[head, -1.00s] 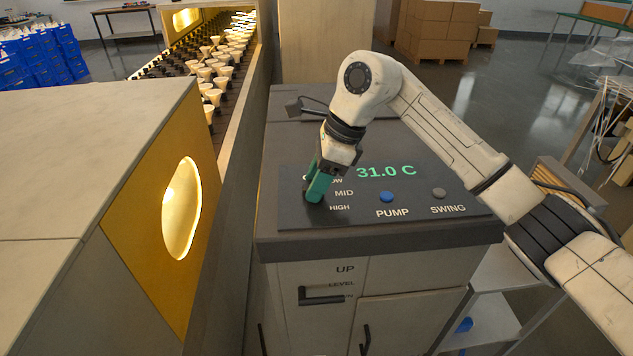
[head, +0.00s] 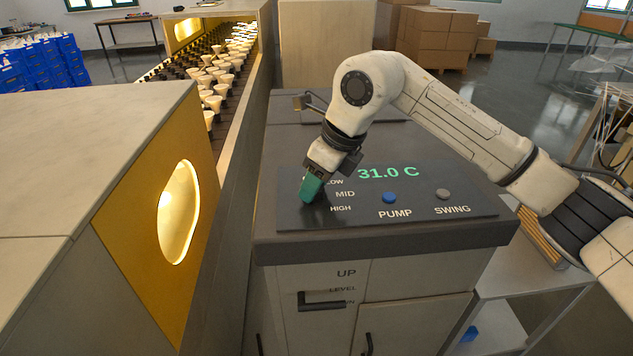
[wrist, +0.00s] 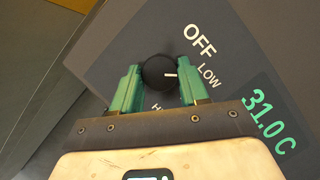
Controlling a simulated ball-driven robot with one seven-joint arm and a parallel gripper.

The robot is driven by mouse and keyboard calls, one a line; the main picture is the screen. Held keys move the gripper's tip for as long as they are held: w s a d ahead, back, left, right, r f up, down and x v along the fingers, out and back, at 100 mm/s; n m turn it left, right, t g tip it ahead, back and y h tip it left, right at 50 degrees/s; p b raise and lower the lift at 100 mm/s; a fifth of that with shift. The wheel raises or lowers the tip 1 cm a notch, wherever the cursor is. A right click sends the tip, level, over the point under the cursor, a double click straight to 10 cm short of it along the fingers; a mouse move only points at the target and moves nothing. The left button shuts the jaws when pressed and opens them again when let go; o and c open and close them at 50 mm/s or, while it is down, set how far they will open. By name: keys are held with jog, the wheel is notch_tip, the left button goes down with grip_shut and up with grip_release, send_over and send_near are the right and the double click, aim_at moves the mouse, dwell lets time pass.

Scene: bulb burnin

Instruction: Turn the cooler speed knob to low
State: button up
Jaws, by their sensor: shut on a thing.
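The cooler speed knob (wrist: 155,73) is round and black, with a white pointer mark. In the wrist view its mark points right, toward the LOW label (wrist: 209,76). The OFF label (wrist: 200,40) is above LOW. MID is hidden behind a finger, and only the start of HIGH shows. My gripper (wrist: 160,76) has its green fingers on either side of the knob, shut on it. In the head view my gripper (head: 309,193) reaches down to the left end of the control panel (head: 358,212) and hides the knob.
The cooler's panel also carries a blue PUMP button (head: 389,198), a grey SWING button (head: 443,194) and a green display (head: 388,172) reading 31.0 C. A lower lever (head: 322,305) is on the cooler's front. A conveyor of bulbs (head: 215,80) runs to the left.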

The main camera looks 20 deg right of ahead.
dwell(0.3)
jog(key=o, duration=1.1)
jog(key=shift+c, duration=0.2)
jog(key=b+v, duration=0.1)
jog(key=v, duration=0.9)
jog(key=shift+s+r+b, duration=0.2)
jog(key=shift+r+b, duration=0.1)
jog(key=shift+r, duration=0.05)
jog(key=shift+d, duration=0.1)
